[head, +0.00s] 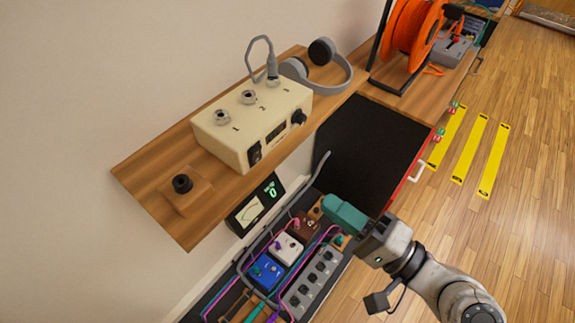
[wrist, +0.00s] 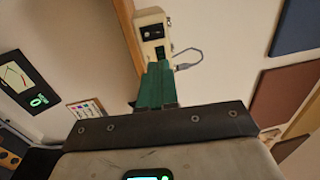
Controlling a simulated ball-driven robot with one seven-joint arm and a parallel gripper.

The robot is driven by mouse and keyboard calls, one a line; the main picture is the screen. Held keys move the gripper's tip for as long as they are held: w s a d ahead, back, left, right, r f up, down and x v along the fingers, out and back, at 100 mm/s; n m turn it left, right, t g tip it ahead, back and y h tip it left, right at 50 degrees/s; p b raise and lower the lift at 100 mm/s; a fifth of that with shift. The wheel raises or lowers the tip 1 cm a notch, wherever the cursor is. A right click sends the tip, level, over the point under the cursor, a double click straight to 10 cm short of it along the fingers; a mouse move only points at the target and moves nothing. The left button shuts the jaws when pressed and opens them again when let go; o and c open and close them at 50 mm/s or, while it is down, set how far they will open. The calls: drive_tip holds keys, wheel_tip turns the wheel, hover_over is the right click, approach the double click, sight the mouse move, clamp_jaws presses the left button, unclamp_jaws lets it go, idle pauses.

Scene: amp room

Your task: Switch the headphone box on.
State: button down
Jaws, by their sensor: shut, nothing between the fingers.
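The headphone box (head: 238,120) is cream, with jacks numbered 1 to 3 on top, and sits on a wooden wall shelf (head: 150,178). Its front has a black rocker switch (head: 254,153) at the left end, a dark display (head: 276,132) and a black knob (head: 299,118). I cannot tell the switch's position. A grey cable is plugged into the jack marked 3. My gripper (head: 328,203) has teal fingers, shut and empty, in front of and below the shelf, apart from the box. In the wrist view the box (wrist: 152,22) shows beyond the fingertips (wrist: 159,66), partly hidden by them.
Grey headphones (head: 325,70) lie on the shelf behind the box; a black knob on a wood block (head: 182,184) is at its near end. Below are a meter (head: 256,204) and a pedal board with blue (head: 265,271) and white pedals. An orange cable reel (head: 412,35) stands farther back. Open floor lies right.

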sight(258, 151)
idle(0.3)
drive_tip(key=p+x, duration=0.4)
drive_tip(key=x, duration=1)
drive_tip(key=shift+p, duration=0.3)
drive_tip(key=shift+w+a+r, duration=0.1)
drive_tip(key=shift+a, duration=0.05)
